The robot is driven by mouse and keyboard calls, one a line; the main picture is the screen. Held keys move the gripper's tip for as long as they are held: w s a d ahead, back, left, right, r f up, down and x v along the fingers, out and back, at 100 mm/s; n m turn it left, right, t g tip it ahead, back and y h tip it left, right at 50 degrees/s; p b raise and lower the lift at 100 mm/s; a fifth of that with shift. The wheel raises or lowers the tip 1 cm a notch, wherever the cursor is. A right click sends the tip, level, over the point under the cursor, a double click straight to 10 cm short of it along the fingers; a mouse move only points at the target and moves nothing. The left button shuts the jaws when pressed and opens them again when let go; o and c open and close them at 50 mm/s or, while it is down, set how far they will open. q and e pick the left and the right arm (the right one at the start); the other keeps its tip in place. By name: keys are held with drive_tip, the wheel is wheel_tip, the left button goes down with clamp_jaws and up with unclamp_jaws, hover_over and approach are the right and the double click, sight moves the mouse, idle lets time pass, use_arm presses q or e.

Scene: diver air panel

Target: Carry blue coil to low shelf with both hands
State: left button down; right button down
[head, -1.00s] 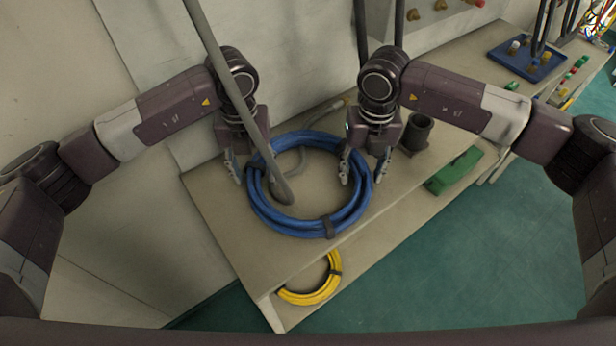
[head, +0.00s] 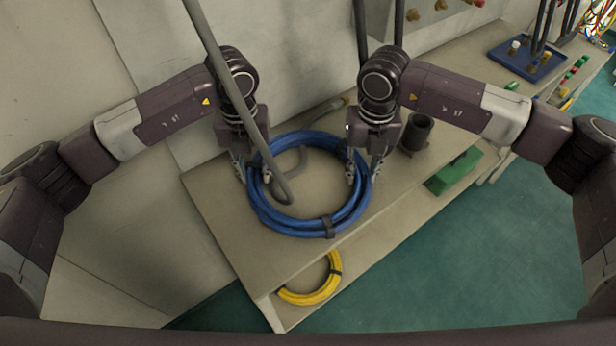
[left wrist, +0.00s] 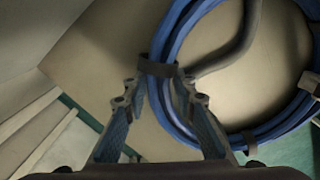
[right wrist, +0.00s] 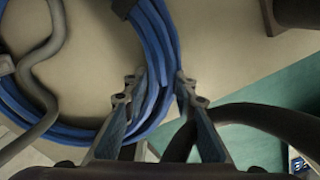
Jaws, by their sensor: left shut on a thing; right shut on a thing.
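The blue coil (head: 291,226) lies flat on the worktop (head: 222,205), bound with dark straps. My left gripper (head: 247,176) is shut on its left side; in the left wrist view the coil (left wrist: 182,32) passes between the fingers (left wrist: 160,98), by a dark strap. My right gripper (head: 362,175) is shut on its right side; in the right wrist view the coil (right wrist: 152,40) runs between the fingers (right wrist: 158,92). The low shelf (head: 292,315) is below the worktop's front and holds a yellow coil (head: 312,292).
A grey hose (head: 226,85) hangs down in front of my left gripper and into the coil's ring. A dark cup (head: 416,132) and a green box (head: 453,170) are right of my right gripper. A blue tray (head: 524,60) stands far right. Green floor (head: 470,270) is clear in front.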

use_arm(q)
drive_tip(key=shift+r, duration=0.15)
use_arm(e)
drive_tip(key=shift+r, duration=0.15)
